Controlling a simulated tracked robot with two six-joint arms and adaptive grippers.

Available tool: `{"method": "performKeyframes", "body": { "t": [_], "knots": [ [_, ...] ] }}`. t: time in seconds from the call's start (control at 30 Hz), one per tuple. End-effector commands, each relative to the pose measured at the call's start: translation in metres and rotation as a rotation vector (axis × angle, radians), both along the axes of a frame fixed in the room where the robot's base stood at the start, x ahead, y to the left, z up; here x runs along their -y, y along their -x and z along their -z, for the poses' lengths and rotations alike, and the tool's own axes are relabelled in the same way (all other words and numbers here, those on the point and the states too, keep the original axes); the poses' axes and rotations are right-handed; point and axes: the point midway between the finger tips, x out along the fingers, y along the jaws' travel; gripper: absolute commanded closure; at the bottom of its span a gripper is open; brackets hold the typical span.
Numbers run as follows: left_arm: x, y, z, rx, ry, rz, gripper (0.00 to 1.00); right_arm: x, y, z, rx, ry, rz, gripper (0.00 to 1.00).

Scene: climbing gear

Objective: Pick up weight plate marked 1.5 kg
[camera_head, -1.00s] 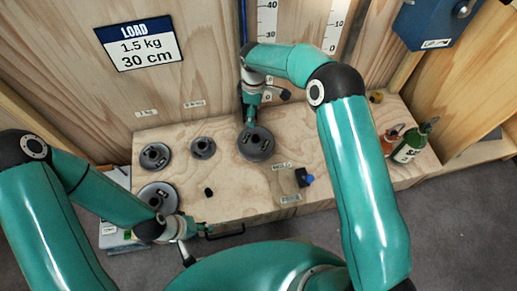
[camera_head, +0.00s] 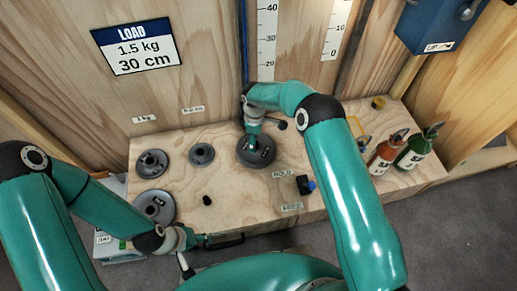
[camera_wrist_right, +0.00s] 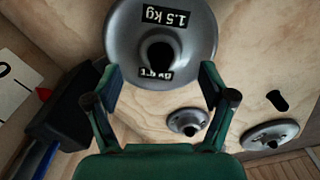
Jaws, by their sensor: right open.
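The grey weight plate marked 1.5 kg (camera_wrist_right: 190,45) fills the top of the right wrist view, with a dark centre hole. It also shows in the head view (camera_head: 262,158), lying on the wooden bench. My right gripper (camera_wrist_right: 161,84) is open, its two fingers apart at the near edge of the plate; I cannot tell whether they touch it. In the head view my right gripper (camera_head: 252,137) is over the plate and hides part of it. My left gripper (camera_head: 188,240) is low at the bench's front edge, its fingers too small to read.
Other grey plates (camera_head: 152,163), (camera_head: 201,154), (camera_head: 153,207) lie to the left on the bench (camera_head: 235,205). A small black knob (camera_head: 207,200) is near them. A blue-and-black item (camera_head: 305,185) and two bottles (camera_head: 388,152), (camera_head: 416,149) are to the right. A blue post stands behind the plate.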

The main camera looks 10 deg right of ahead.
Motion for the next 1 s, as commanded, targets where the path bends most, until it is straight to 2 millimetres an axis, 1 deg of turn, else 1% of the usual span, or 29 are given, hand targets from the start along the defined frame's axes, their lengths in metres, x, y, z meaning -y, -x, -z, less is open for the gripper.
{"method": "performKeyframes", "body": {
  "t": [0.03,0.2,0.3,0.5,1.0],
  "knots": [
    [0.000,0.000,0.005,0.000,0.000,0.000,0.60,0.001,0.001,0.012,-0.004,0.001,0.001,0.18],
    [0.000,0.000,0.011,0.000,0.000,0.000,0.60,0.001,0.001,0.034,-0.001,0.000,0.000,0.18],
    [0.000,0.000,0.012,0.000,0.000,0.000,0.60,0.001,0.001,0.039,0.000,0.001,0.000,0.18],
    [0.000,0.000,0.011,0.000,0.000,0.000,0.60,0.002,0.001,0.039,0.000,0.000,0.000,0.18],
    [0.000,0.000,0.011,0.000,0.000,0.000,0.60,0.002,0.002,0.039,-0.001,0.000,0.001,1.00]
  ]
}}
